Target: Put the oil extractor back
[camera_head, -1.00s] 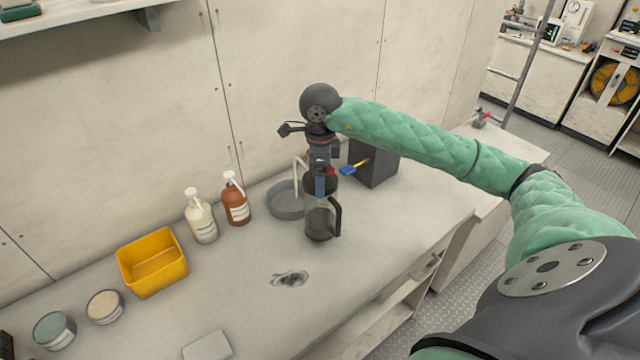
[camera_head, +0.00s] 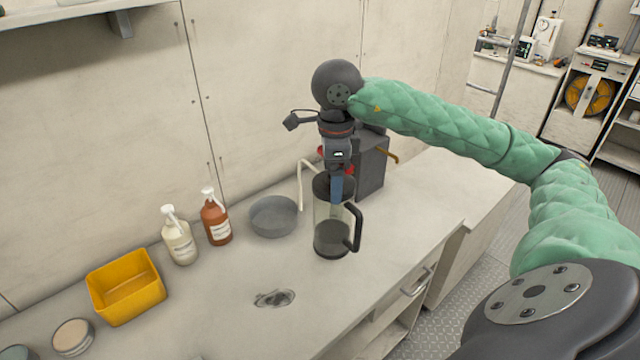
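The thing I take for the oil extractor (camera_head: 332,238) is a clear jug with a black lid, a black side handle and a dark lower part. It is upright over the worktop, right of the grey round pan. I cannot tell whether its base touches the top. My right gripper (camera_head: 337,190) points straight down at its lid, its blue fingertips at the lid and seemingly shut on it; the far finger is hidden. A pale curved tube (camera_head: 302,180) and red parts show behind it; I cannot tell what they belong to. My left gripper is out of view.
The grey pan (camera_head: 273,230), a red-brown pump bottle (camera_head: 216,222), a white pump bottle (camera_head: 179,242) and a yellow bin (camera_head: 125,309) stand to the left. A dark box (camera_head: 371,165) stands behind right. A drain (camera_head: 274,298) lies in front. The worktop (camera_head: 425,215) is clear to the right.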

